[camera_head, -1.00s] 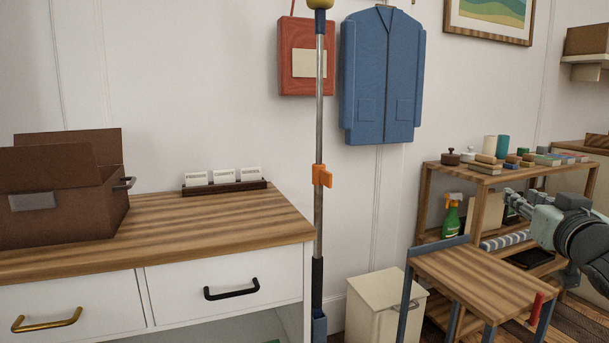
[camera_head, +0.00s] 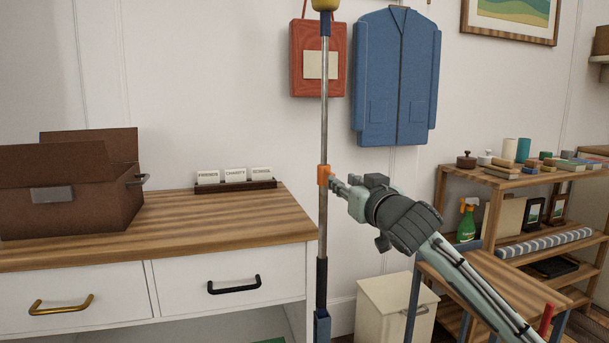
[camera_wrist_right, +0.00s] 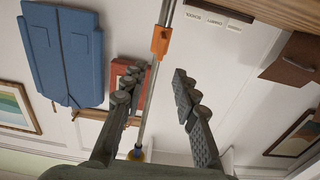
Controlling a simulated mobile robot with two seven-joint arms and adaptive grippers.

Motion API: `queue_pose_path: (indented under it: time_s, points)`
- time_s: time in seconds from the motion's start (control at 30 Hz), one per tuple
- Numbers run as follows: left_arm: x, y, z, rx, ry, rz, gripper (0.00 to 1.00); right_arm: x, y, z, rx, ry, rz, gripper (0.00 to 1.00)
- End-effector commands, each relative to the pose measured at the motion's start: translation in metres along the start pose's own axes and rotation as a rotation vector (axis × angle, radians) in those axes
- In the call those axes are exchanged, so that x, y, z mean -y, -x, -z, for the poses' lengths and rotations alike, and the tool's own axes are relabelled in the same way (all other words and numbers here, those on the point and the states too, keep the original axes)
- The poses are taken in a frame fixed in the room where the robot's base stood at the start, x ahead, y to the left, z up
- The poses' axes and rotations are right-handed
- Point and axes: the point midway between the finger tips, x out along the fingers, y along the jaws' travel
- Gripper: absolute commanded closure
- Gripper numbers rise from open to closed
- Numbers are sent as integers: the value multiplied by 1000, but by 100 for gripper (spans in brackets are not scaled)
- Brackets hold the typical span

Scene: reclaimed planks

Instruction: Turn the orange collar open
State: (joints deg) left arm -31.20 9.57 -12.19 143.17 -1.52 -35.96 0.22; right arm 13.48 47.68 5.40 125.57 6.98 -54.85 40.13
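The orange collar (camera_head: 324,175) sits around an upright metal pole (camera_head: 323,120) to the right of the counter. It also shows in the right wrist view (camera_wrist_right: 161,40), just beyond the fingertips. My right gripper (camera_head: 338,186) is just right of the collar in the head view, its fingers pointing at it. In the right wrist view its fingers (camera_wrist_right: 158,78) are spread apart with nothing held, and the pole runs between them in the picture. I cannot tell whether a finger touches the collar. The collar's lever is partly hidden in the head view. My left gripper is not in view.
A wooden-topped counter (camera_head: 200,229) with a brown box (camera_head: 70,205) and a card holder (camera_head: 235,186) stands left of the pole. A red panel (camera_head: 306,82) and a blue jacket (camera_head: 395,80) hang behind. A cream bin (camera_head: 385,310) and shelf (camera_head: 470,175) stand right.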

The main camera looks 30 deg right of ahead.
Motion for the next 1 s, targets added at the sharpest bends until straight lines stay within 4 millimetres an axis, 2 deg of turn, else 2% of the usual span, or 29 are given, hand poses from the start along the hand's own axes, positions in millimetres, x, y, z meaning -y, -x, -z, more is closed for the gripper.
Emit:
queue_pose_path:
  time_s: [0.5,0.87,1.0]
  points:
    - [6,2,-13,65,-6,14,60,-1,-69,1,0,-1,-2,71]
    - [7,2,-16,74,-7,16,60,0,-76,0,0,1,0,71]
    - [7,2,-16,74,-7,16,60,0,-76,0,0,0,0,87]
